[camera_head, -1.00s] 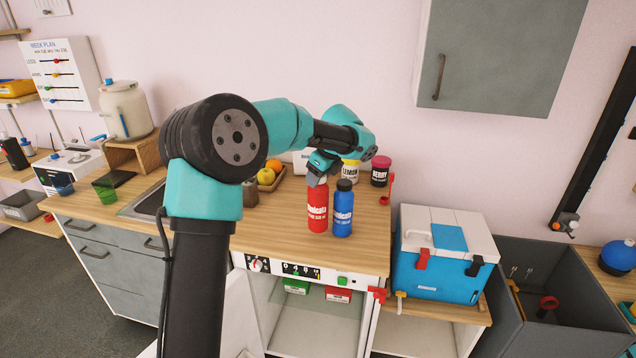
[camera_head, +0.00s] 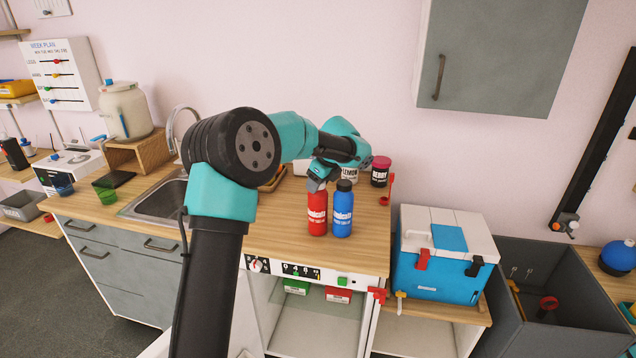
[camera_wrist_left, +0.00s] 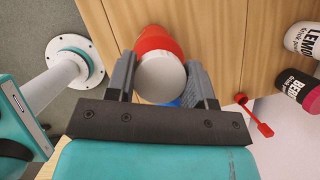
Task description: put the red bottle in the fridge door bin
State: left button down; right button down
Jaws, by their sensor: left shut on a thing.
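The red bottle (camera_head: 317,213) stands upright on the wooden counter in the head view, just left of a blue bottle (camera_head: 343,215). My left gripper (camera_head: 319,184) is at its top, shut on it. In the left wrist view the fingers (camera_wrist_left: 163,85) sit on both sides of the pale cap of the red bottle (camera_wrist_left: 155,42); a bit of the blue bottle (camera_wrist_left: 172,103) shows below the cap. The fridge (camera_head: 313,312) under the counter is open, with a white panel at its left. My arm hides part of that side, and I cannot make out a door bin. My right gripper is not in view.
A blue and white cooler (camera_head: 440,265) is to the right. The sink (camera_head: 160,198) is to the left. The counter in front of the bottles is clear.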

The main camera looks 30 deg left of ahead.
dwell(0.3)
pick_arm(q)
jog(key=shift+c, duration=2.4)
grip_release()
jog(key=shift+f, duration=0.1)
jog(key=v, duration=1.2)
jog(key=shift+o, duration=0.2)
